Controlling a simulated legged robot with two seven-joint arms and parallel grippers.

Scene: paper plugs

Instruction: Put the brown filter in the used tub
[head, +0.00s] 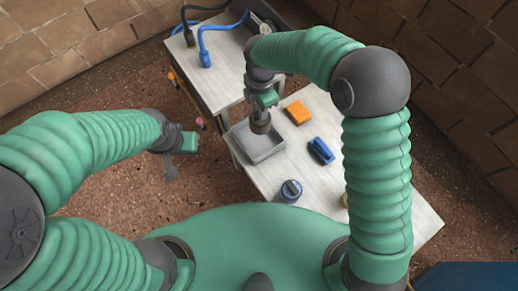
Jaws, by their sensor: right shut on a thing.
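The brown filter (261,123) is a small dark brown cylinder, held upright below my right gripper (263,106). My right gripper is shut on it and reaches down from the back of the table. The filter is over the grey open tub (272,154), toward its back part. I cannot tell whether its lower end touches the tub floor. No label shows on this tub, the only one in view. My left gripper (181,158) hangs over the floor, left of the table and away from the tub; its jaw gap is unclear.
On the pale table (330,190), an orange block (298,112) and a blue clip-like object (321,150) lie right of the tub. Blue (205,58) and black plugs with cables lie at the back left. The front right of the table is mostly bare.

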